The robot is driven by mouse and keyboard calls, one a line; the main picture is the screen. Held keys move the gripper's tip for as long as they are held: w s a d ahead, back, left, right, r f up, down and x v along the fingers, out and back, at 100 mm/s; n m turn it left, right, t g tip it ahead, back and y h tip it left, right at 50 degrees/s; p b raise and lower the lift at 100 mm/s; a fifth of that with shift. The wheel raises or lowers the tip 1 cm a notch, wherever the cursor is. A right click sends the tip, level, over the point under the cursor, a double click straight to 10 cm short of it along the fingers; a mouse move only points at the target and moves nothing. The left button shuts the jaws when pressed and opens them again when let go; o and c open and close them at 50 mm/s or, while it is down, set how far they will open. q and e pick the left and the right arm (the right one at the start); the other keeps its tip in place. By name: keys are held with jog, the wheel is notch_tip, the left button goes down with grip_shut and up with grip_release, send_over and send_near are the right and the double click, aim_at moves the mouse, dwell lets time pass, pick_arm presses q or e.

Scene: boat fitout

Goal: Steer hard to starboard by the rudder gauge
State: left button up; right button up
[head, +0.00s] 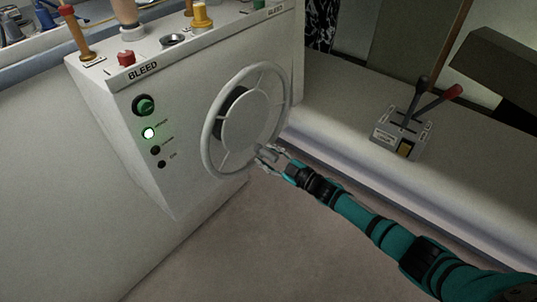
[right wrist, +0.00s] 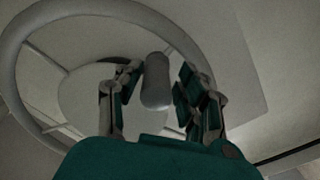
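A grey steering wheel (head: 212,150) with a broad round hub is mounted on the right part of the white console's front. My right gripper (head: 265,156) is at the lower right of the wheel rim. In the right wrist view, a rounded grey knob (right wrist: 156,82) stands between the two fingers of my right gripper (right wrist: 160,85), with the wheel (right wrist: 28,28) behind it. The fingers look open around the knob, with narrow gaps at its sides. I cannot make out a rudder gauge. My left gripper is not in view.
A lever box (head: 400,135) with black and red handles stands on the right ledge. Floor below is clear.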

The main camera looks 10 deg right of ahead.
jog(key=shift+o, duration=0.3)
jog(key=shift+w+r, duration=0.1)
jog(key=shift+r, duration=0.05)
jog(key=shift+d, duration=0.1)
jog(key=v, duration=1.2)
dwell(0.4)
